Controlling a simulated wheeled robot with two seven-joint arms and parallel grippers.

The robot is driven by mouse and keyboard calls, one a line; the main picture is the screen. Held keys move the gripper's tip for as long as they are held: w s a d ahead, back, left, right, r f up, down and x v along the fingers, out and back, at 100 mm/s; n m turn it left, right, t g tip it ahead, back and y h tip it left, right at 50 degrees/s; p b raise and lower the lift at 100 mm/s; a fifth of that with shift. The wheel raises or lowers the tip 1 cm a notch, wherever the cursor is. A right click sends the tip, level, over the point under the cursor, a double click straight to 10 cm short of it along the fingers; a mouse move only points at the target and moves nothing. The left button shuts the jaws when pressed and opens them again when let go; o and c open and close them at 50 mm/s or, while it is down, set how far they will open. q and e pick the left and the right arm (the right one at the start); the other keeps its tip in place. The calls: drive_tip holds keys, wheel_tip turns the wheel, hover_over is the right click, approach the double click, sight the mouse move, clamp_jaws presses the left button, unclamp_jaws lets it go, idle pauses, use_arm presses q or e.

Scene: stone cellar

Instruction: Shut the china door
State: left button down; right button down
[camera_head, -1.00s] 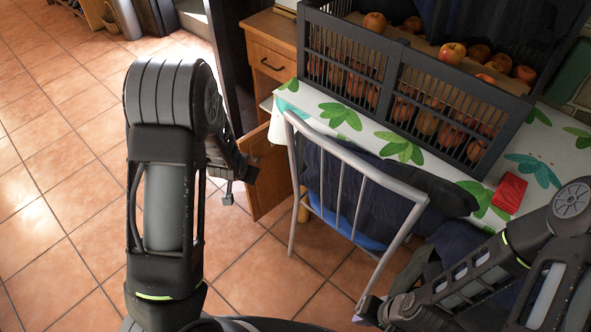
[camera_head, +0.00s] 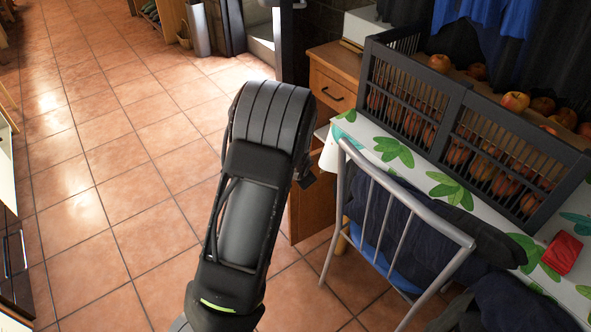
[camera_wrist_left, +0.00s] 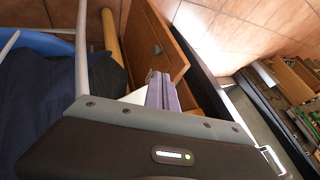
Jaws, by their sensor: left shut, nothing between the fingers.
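The wooden door (camera_head: 309,212) of the small cabinet (camera_head: 340,72) stands open below the drawer, partly hidden behind my left arm in the head view. In the left wrist view the door (camera_wrist_left: 146,38) shows its face with a small dark knob, and a pale strip of the cabinet shows beside it. My left gripper (camera_wrist_left: 160,90) is shut and empty, with its fingertips close to the door's lower edge in that view; I cannot tell whether they touch. In the head view the left gripper (camera_head: 305,178) is mostly hidden behind my arm. My right gripper is out of view.
A grey metal chair (camera_head: 400,205) with dark cloth stands right of the cabinet, close to the door. Behind it, a leaf-patterned table (camera_head: 372,140) bears a slatted crate (camera_head: 470,125) of apples and a red object (camera_head: 562,252). Tiled floor (camera_head: 120,150) is clear at left.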

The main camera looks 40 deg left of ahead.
use_arm(q)
drive_tip(key=w+a+f, duration=0.6)
drive_tip(key=f, duration=0.1)
drive_tip(key=shift+a, duration=0.15)
drive_tip(key=shift+w+a+f+b, duration=0.1)
drive_tip(key=shift+b, duration=0.25)
